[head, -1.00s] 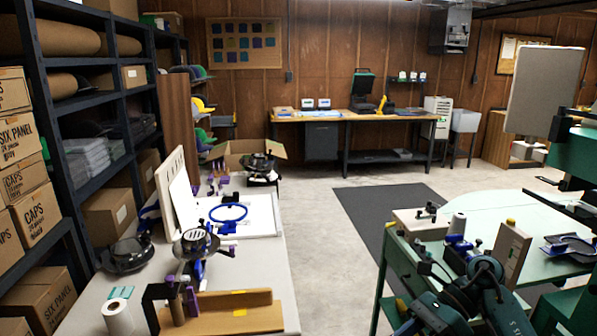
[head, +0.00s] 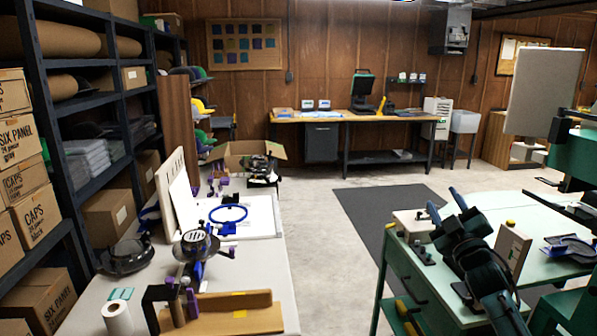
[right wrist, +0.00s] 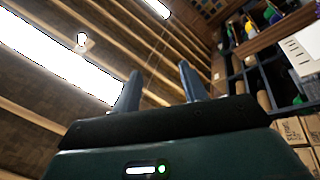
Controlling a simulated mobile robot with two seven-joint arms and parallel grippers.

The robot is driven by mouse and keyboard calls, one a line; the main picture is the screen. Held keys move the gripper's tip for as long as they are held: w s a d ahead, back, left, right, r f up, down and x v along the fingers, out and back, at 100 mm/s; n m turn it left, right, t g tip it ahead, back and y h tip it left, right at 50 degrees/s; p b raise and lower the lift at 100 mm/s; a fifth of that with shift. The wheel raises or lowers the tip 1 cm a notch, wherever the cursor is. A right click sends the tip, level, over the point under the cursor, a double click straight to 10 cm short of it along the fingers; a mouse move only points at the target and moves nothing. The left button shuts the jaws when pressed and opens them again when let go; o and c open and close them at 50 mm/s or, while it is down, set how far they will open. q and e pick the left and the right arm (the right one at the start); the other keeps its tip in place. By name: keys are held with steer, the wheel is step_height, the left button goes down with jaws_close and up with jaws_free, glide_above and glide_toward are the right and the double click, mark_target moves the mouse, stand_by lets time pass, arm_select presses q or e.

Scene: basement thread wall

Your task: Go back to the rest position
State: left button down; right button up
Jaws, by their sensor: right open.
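My right gripper (head: 444,206) is raised over the green table (head: 478,204) at the right of the head view. Its two blue-grey fingers stand apart with nothing between them. The right wrist view also shows the open, empty fingers (right wrist: 158,88), against the ceiling beams and lights. My right arm comes in from the bottom right and hides part of the table. My left gripper is not in the head view.
A wooden block (head: 512,249) stands beside my right arm. Open floor with a dark mat (head: 372,215) lies between the tables.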

steer(key=w+d+f+m+g+h, duration=0.1)
steer(key=d+f+m+g+h, duration=0.25)
steer(key=f+m, duration=0.4)
steer(key=s+a+f+g+y, duration=0.1)
steer(key=s+a+f+g, duration=0.1)
steer(key=s+a+f, duration=0.45)
steer(key=s+a+f+g+y, duration=0.2)
steer(key=s+a+f, duration=0.15)
steer(key=f, duration=0.55)
steer(key=s+a+f+g+y, duration=0.1)
steer(key=s+a+f, duration=0.2)
steer(key=s, duration=0.7)
steer(key=s+a+f+g, duration=0.1)
steer(key=s+a+f, duration=0.3)
steer(key=s, duration=0.5)
steer(key=s+a+f+g+y, duration=0.1)
steer(key=s+a+f, duration=0.3)
steer(key=s, duration=0.6)
steer(key=shift+s+a+g+y, duration=0.3)
steer(key=shift+a+g+y, duration=0.05)
steer(key=shift+a+g, duration=0.1)
steer(key=shift+f, duration=0.1)
steer(key=shift+c, duration=0.5)
steer(key=shift+d, duration=0.15)
steer(key=shift+c, duration=0.2)
